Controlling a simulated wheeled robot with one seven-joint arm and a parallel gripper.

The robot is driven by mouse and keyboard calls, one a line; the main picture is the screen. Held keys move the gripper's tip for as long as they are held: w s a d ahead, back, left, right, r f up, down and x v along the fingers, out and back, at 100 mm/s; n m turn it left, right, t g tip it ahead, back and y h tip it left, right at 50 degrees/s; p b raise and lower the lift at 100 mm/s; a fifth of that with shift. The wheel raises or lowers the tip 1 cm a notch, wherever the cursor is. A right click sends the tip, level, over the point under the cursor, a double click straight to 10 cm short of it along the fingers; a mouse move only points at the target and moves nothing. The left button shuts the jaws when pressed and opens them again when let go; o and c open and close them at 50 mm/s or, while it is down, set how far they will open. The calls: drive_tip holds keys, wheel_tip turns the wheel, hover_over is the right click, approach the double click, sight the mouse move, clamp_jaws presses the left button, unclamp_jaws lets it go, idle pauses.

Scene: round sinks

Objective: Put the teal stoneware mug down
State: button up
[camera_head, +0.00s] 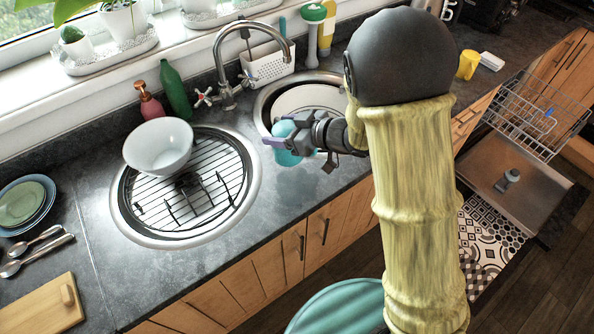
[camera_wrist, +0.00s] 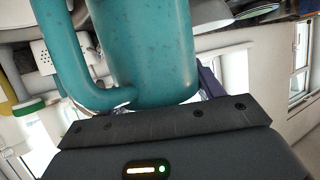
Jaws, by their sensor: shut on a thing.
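The teal stoneware mug (camera_head: 289,146) is held in my gripper (camera_head: 287,143) in the head view, in front of the right round sink. In the wrist view the mug (camera_wrist: 150,50) fills the upper middle, its handle on the left, between the jaws of my gripper (camera_wrist: 150,100). The gripper is shut on the mug. My arm and gripper hide part of the mug and of the right sink (camera_head: 262,100). I cannot tell how high the mug is above the counter.
The left sink (camera_head: 250,190) has a wire rack and a white bowl (camera_head: 158,147) at its back-left edge. The dark counter (camera_head: 250,258) is bare in front of the sinks. A faucet (camera_head: 224,95) stands behind, between them. An open dishwasher (camera_head: 510,180) is at the right.

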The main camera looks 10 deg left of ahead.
drive_tip(key=shift+s+d, duration=0.2)
drive_tip(key=shift+f, duration=0.35)
drive_tip(key=shift+a+f, duration=0.1)
drive_tip(key=shift+f, duration=2.4)
drive_tip(key=shift+f, duration=0.1)
wheel_tip(320, 180, down, 4)
drive_tip(key=shift+w+f+p, duration=0.1)
drive_tip(key=shift+w+p, duration=0.05)
drive_tip(key=shift+p, duration=0.25)
